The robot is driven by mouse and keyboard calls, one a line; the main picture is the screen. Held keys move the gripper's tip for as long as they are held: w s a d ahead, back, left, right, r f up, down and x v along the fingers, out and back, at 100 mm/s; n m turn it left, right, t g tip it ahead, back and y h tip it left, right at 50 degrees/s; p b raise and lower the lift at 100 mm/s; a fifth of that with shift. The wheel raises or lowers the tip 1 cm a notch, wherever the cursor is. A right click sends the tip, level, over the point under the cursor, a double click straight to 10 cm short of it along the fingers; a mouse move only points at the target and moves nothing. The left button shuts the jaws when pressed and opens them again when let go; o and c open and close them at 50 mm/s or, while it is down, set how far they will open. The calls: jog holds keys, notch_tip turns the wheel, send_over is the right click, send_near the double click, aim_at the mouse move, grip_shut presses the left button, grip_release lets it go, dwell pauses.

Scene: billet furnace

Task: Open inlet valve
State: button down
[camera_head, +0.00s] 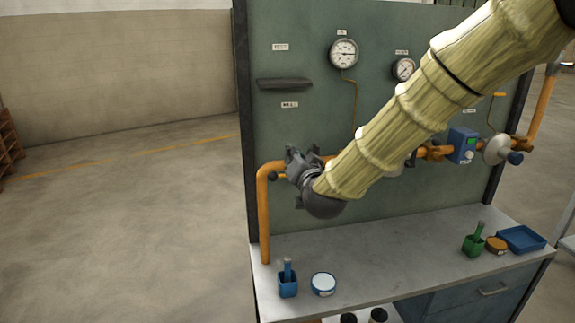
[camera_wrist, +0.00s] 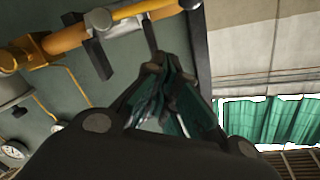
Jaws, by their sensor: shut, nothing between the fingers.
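An orange pipe (camera_head: 263,215) rises from the bench at the left and runs right along the green panel. My gripper (camera_head: 296,157) is at the pipe's upper left part, shut and empty. In the wrist view, my fingers (camera_wrist: 165,72) are below the pipe (camera_wrist: 70,40) in the picture. A grey valve body (camera_wrist: 102,22) with a dark lever (camera_wrist: 98,58) sits on the pipe there, left of my fingertips. I cannot tell whether I touch it, or whether it is the inlet valve. My arm hides the middle of the pipe in the head view.
Round gauges (camera_head: 343,53) are on the panel (camera_head: 300,25). A blue device (camera_head: 463,145) and a round handwheel (camera_head: 496,150) sit on the right pipe. The bench (camera_head: 385,255) carries a blue cup (camera_head: 287,284), a round tin (camera_head: 323,284), a green cup (camera_head: 473,245) and a blue tray (camera_head: 521,239).

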jog(key=f+b+v, duration=0.1)
jog(key=b+v, duration=0.1)
jog(key=v, duration=0.6)
jog(key=s+d+f+g+h, duration=0.1)
jog(key=s+d+f+g, duration=0.25)
jog(key=f, duration=0.95)
jog(key=s+d+f+g+h, duration=0.15)
jog(key=s+d+f, duration=0.3)
jog(key=f, duration=0.85)
jog(key=s+d+f+g+h, duration=0.1)
jog(key=s+d+f+g, duration=0.3)
jog(key=f, duration=0.9)
jog(key=s+d+f+g, duration=0.2)
jog(key=s+d+f, duration=0.2)
jog(key=s+f, duration=0.3)
jog(key=s+d+f+n+g+h, duration=0.1)
jog(key=s+d+f, duration=0.3)
jog(key=s, duration=1)
jog(key=s+d+f+n+g+h, duration=0.1)
jog(key=s+d+f+g, duration=0.3)
jog(key=s+f, duration=0.6)
jog(key=shift+s+d, duration=0.5)
jog(key=shift+s, duration=0.2)
